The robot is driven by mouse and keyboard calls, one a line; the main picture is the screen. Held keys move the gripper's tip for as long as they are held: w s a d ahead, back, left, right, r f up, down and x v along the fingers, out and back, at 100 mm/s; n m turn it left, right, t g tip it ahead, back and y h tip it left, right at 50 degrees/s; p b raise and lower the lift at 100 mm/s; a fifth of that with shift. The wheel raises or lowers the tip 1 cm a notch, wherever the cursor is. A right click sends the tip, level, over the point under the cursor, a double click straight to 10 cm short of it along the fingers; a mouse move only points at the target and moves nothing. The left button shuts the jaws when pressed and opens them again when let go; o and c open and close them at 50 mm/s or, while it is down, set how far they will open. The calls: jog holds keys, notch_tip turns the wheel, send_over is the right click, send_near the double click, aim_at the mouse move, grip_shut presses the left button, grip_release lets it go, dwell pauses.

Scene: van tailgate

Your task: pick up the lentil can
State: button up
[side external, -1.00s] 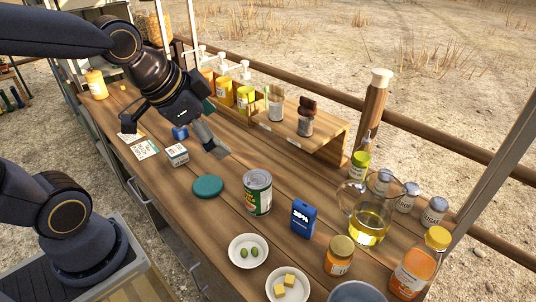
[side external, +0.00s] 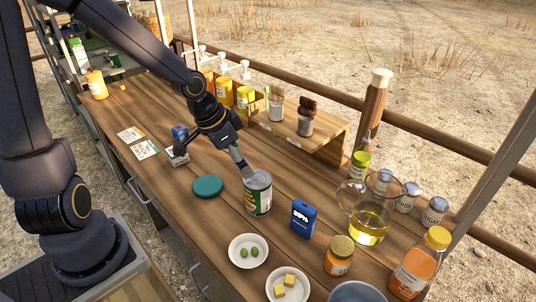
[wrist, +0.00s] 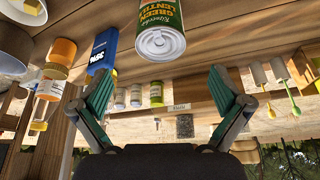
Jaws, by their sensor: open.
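The lentil can (side external: 257,193) stands upright on the wooden table, with a silver top and a green label. In the wrist view the can (wrist: 160,22) appears at the top centre, and its label reads "green lentils". My gripper (side external: 241,168) is at the can's upper left side in the side view, close to its rim. In the wrist view my gripper's (wrist: 160,88) two fingers are spread wide, with nothing between them, and the can lies beyond the tips. I cannot tell whether a finger touches the can.
A blue carton (side external: 303,218) stands right of the can, and a teal disc (side external: 208,187) lies left of it. Bowls of olives (side external: 249,251) and yellow cubes (side external: 288,285) are in front. A glass jug (side external: 368,222) and a wooden shelf (side external: 318,140) stand farther right and behind.

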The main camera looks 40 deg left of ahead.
aim_at(261, 189)
jog(key=x, duration=1.4)
jog(key=shift+s+a, duration=0.1)
jog(key=shift+c, duration=0.2)
jog(key=c, duration=1.3)
